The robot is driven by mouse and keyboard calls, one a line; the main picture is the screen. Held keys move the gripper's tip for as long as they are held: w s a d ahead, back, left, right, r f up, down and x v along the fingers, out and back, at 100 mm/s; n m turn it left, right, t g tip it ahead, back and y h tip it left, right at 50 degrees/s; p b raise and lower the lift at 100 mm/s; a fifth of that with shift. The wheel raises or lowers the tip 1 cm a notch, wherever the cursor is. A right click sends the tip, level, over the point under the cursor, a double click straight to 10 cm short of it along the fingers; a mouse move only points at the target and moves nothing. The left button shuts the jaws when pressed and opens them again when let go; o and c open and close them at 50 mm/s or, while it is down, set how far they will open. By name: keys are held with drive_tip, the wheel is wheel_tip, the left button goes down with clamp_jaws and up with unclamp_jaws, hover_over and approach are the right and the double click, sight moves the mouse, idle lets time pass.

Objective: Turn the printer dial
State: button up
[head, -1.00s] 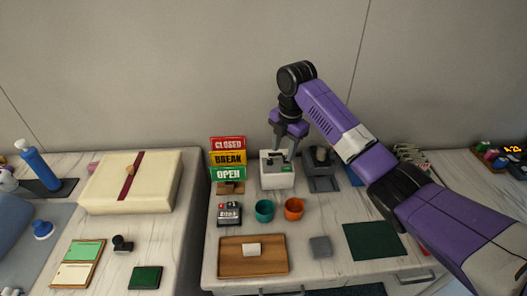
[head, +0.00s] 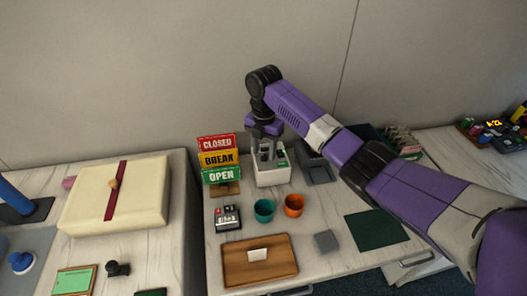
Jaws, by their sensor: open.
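A small white printer (head: 272,177) with a dark top and a green patch stands at the back of the middle counter, right of the sign stack. My gripper (head: 267,158) points down over the printer's top, and its fingers cover part of it. The gripper is open and nothing shows between its fingers. The dial cannot be made out; it is small or hidden by the fingers. Whether the fingertips touch the printer cannot be told.
CLOSED, BREAK and OPEN signs (head: 220,160) stand close left of the printer. A teal cup (head: 264,210) and an orange cup (head: 294,205) stand in front. A grey device (head: 316,168) is close on the right. A wooden tray (head: 235,273) lies at the front.

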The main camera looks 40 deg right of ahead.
drive_tip(key=shift+f, duration=0.65)
clamp_jaws()
